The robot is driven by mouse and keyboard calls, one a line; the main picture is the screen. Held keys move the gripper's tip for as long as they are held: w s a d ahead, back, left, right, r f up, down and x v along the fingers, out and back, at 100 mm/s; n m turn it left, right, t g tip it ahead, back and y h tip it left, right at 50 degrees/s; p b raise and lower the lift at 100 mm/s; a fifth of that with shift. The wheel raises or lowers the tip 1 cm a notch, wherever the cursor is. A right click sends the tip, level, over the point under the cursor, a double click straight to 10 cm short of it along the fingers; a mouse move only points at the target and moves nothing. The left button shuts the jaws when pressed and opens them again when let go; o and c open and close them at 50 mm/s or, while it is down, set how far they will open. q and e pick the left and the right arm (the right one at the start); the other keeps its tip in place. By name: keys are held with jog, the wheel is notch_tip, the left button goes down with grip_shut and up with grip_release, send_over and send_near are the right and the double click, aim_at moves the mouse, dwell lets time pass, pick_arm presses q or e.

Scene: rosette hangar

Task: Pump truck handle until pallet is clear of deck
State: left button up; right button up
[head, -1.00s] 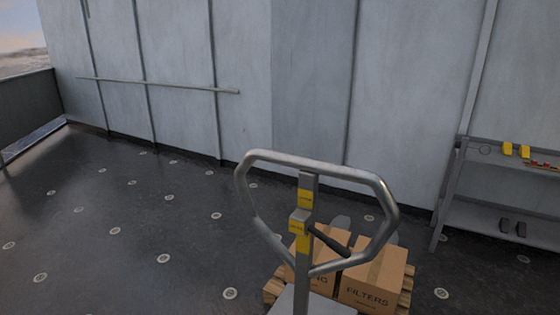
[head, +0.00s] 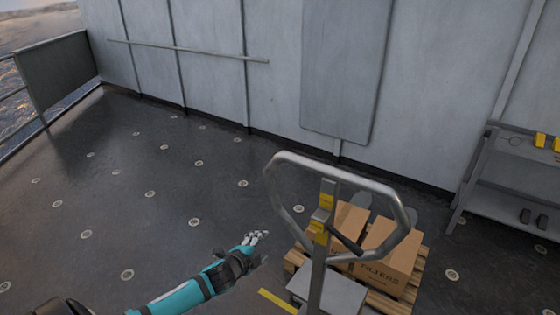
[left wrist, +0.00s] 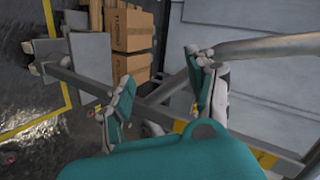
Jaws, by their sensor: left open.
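The pallet truck handle (head: 398,190), a grey metal loop on an upright post with yellow labels, stands right of centre in the head view. The loop's bar also shows in the left wrist view (left wrist: 270,47). The wooden pallet (head: 408,292) sits behind the post with cartons on it; its gap to the deck cannot be told. My left gripper (head: 258,239) is left of the handle, fingers toward it. In the left wrist view its fingers (left wrist: 165,84) are spread with nothing gripped; one finger is close to the bar, contact unclear. My right gripper is not in view.
Cartons marked FILTERS (head: 385,262) load the pallet. A grey shelf rack (head: 505,200) stands at the right by the panelled wall (head: 190,60). A railing (head: 58,70) edges the deck at far left. The dark deck (head: 120,200) left of the truck is clear.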

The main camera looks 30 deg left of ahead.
pick_arm(q)
notch_tip(320, 180, up, 14)
jog(key=w+d+m+t+p, duration=0.2)
jog(key=w, duration=0.1)
jog(key=m+t+h+p, duration=0.2)
jog(key=m+p, duration=0.1)
send_near(299, 163)
jog(key=w, duration=0.3)
jog(key=w+f+b, duration=0.1)
jog(key=w, duration=0.5)
jog(key=shift+f+b, duration=0.3)
jog(key=shift+b, duration=0.05)
jog(key=shift+w+f, duration=0.25)
jog(key=shift+w, duration=0.7)
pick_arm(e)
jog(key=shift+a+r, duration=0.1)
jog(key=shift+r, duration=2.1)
pick_arm(q)
grip_shut()
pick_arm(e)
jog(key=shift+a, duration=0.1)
